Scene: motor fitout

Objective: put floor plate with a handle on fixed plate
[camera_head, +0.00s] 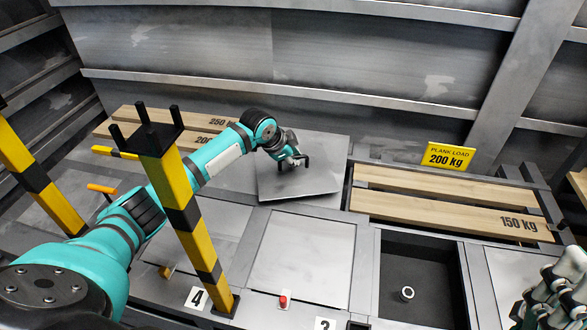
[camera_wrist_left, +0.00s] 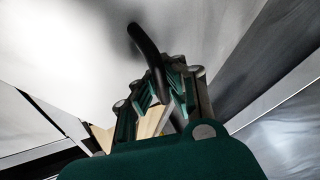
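The floor plate (camera_head: 285,187) is a grey square sheet with a black handle (camera_head: 305,160), near the middle of the head view. It sits askew to the floor frame, its near edge showing; I cannot tell whether it touches what lies beneath. My left gripper (camera_head: 296,161) is at the handle. In the left wrist view the curved black handle (camera_wrist_left: 147,45) runs down between the fingers (camera_wrist_left: 168,92), which look closed around it. A flush grey plate (camera_head: 305,260) lies in the frame nearer me; I cannot tell whether it is the fixed plate. My right gripper (camera_head: 553,295) is partly visible at the right edge.
A yellow-black post (camera_head: 180,205) with black prongs stands beside my left arm. A dark open recess (camera_head: 425,265) holds a small metal cylinder (camera_head: 407,293). Wooden planks (camera_head: 450,208) lie right of the plate, by a yellow sign (camera_head: 450,157). Other planks (camera_head: 170,125) lie at the left.

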